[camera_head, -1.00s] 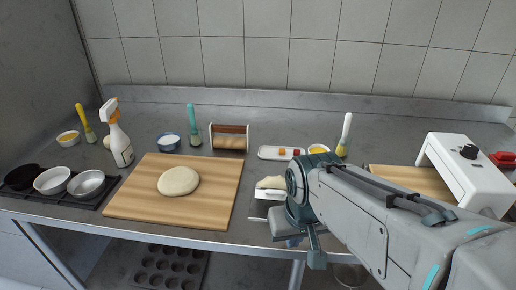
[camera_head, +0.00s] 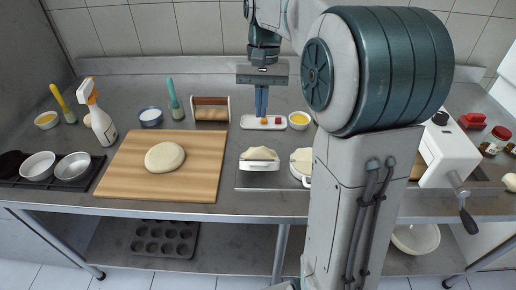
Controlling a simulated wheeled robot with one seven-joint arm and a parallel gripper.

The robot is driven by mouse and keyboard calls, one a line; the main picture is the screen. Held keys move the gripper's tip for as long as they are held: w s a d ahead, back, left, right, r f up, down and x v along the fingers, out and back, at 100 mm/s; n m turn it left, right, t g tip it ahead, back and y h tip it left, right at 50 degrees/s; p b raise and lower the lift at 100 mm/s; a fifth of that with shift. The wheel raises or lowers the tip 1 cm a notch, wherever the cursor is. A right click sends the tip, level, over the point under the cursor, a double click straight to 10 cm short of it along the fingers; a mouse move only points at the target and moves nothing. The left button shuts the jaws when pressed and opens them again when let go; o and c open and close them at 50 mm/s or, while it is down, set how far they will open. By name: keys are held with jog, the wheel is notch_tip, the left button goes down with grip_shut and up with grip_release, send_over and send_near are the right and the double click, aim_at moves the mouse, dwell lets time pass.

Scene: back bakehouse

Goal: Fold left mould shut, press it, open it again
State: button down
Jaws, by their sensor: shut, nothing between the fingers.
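The left mould (camera_head: 259,166) lies on a grey metal sheet (camera_head: 285,204) at the middle of the worktop, with a pale dough piece (camera_head: 261,153) on it. Whether the mould is fully open is too small to tell. The right mould (camera_head: 297,174) lies beside it, also with pale dough (camera_head: 302,158), and is partly hidden by my arm. My gripper (camera_head: 262,115) points down with its blue fingers together and empty. In the picture it is above and behind the left mould, overlapping the small white tray; it is apart from the mould.
The white tray (camera_head: 246,122) holds small coloured pieces, with a bowl of yellow liquid (camera_head: 299,120) to its right. A dough round (camera_head: 165,157) lies on a wooden board (camera_head: 128,178) at left. A white cranked machine (camera_head: 447,157) stands at right. My arm hides much of the centre right.

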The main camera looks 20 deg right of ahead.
aim_at(260, 163)
jog(key=x, duration=1.3)
jog(key=shift+f, duration=0.1)
